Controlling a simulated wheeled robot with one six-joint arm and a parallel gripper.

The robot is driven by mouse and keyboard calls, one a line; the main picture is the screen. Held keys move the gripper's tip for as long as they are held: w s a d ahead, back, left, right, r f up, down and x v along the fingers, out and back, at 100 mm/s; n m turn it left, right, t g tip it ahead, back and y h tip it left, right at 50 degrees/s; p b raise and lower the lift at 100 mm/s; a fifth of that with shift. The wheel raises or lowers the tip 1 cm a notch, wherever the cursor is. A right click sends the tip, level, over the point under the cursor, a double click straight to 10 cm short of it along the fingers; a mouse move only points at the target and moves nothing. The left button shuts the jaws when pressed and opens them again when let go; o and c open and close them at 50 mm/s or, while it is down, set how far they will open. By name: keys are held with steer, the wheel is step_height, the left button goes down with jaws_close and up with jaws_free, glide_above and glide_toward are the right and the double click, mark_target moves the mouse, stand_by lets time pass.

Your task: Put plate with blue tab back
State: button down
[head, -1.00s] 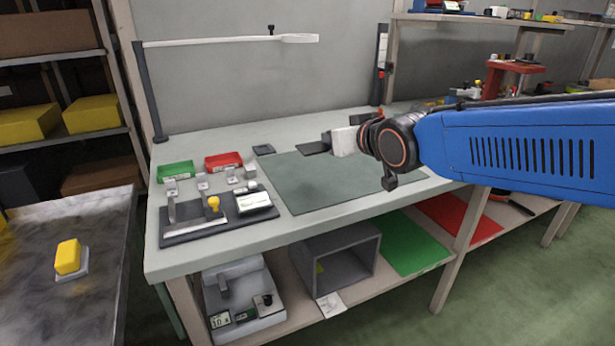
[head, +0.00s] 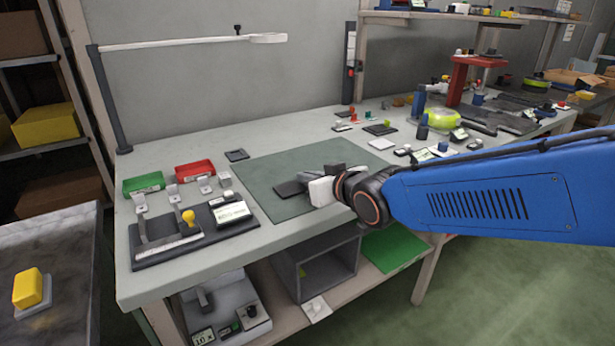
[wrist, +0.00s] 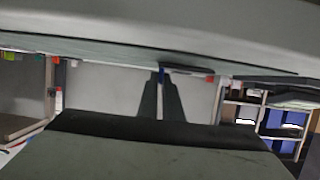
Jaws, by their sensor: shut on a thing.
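In the head view my gripper (head: 306,188) is over the green-grey mat (head: 265,165) on the workbench. A dark flat piece (head: 288,189) shows at its front, low over the mat; I cannot tell if it touches it. Most of the plate is hidden.
Left of the mat stand a green tray (head: 144,184), a red tray (head: 195,171) and a dark fixture board (head: 165,254) with a yellow knob. Behind and right of my arm lie a black plate (head: 380,129), a white plate (head: 382,143) and several small items. The mat's left part is clear.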

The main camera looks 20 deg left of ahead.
steer(key=shift+f, duration=0.1)
steer(key=c, duration=1.9)
jaws_free()
steer(key=shift+c, duration=0.2)
steer(key=shift+d+r, duration=0.1)
steer(key=shift+r, duration=0.1)
steer(key=v, duration=1.2)
